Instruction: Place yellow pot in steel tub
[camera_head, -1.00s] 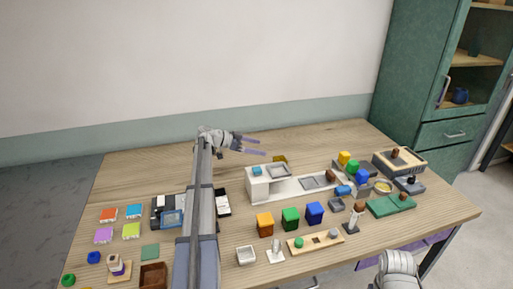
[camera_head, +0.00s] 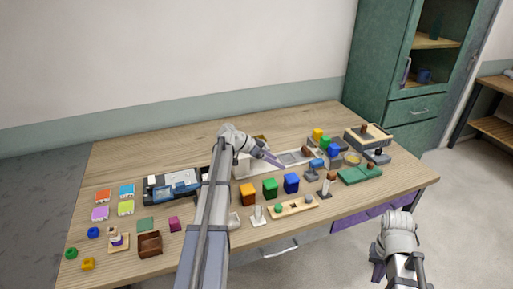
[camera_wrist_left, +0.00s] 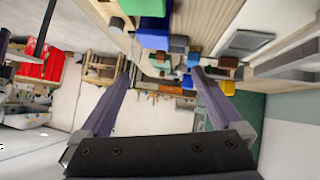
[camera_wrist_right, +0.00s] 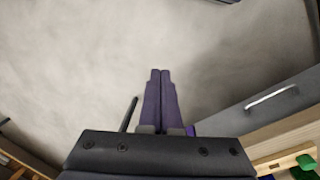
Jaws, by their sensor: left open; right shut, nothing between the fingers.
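Several yellow things show in the head view, and I cannot tell for sure which is the pot. A small yellow piece (camera_head: 88,264) lies at the table's near left corner. A yellow block (camera_head: 318,134) stands at the back right, beside green and blue ones. A round, shallow, yellowish dish (camera_head: 352,159) sits to its right. My left gripper (camera_head: 273,160) is open and empty above the white station. My right gripper (camera_wrist_right: 160,72) is shut and empty, off the table's front.
The white station (camera_head: 290,158) is partly hidden by my left gripper. Orange (camera_head: 248,194), green (camera_head: 270,188) and blue (camera_head: 291,183) bins stand in front of it. A green cabinet (camera_head: 400,80) is behind the table's right end. The back left tabletop is clear.

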